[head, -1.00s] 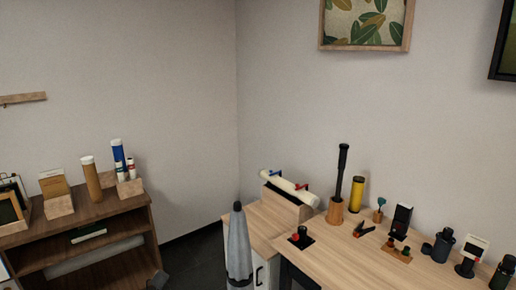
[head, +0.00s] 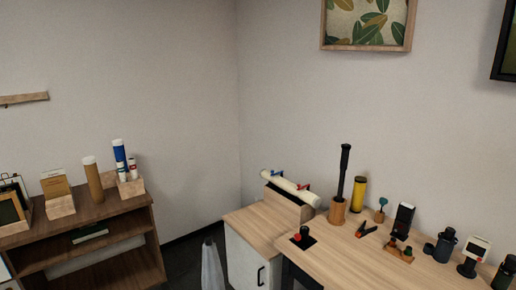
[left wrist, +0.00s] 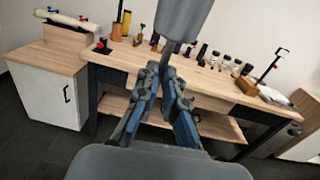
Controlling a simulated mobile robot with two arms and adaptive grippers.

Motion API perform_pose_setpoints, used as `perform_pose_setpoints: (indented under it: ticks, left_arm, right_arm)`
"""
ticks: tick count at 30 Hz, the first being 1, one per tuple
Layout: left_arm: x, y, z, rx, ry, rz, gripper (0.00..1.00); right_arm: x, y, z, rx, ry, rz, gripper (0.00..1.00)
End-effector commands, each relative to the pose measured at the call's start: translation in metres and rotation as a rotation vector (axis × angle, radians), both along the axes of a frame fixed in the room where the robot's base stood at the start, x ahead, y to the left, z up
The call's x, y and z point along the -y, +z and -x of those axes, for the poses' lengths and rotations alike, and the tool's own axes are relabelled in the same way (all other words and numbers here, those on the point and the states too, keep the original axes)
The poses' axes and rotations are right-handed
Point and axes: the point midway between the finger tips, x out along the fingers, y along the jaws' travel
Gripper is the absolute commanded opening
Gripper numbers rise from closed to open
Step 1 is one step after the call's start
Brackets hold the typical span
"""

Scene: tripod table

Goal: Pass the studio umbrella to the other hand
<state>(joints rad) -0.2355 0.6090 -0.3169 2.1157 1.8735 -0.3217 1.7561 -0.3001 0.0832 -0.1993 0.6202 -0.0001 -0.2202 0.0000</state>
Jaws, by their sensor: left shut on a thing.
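The studio umbrella (head: 212,268) is grey and furled, with a dark tip pointing up. In the head view only its upper end shows at the bottom edge, in front of the white cabinet's left side. In the left wrist view, part of the grey umbrella (left wrist: 182,18) rises at the top, with a thinner shaft below it. My left gripper (left wrist: 168,75) is shut on that shaft; the exact contact is partly hidden by the fingers. My left gripper is outside the head view. My right gripper shows in neither view.
A brown shelf (head: 125,205) stands at left. Dark floor lies between shelf and cabinet.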

Motion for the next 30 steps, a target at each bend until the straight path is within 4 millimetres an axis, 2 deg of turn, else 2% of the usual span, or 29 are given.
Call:
perform_pose_setpoints:
  ticks: [6, 17, 30]
  left_arm:
    - [-0.035, -0.005, 0.025, -0.008, 0.304, 0.004, 0.00]
    - [-0.098, 0.004, 0.066, 0.000, 0.675, -0.002, 0.00]
    - [-0.098, 0.012, 0.057, 0.002, 0.855, 0.002, 0.00]
  right_arm:
    - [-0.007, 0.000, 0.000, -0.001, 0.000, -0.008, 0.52]
    - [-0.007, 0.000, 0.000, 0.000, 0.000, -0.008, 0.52]
    - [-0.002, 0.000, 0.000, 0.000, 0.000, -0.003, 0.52]
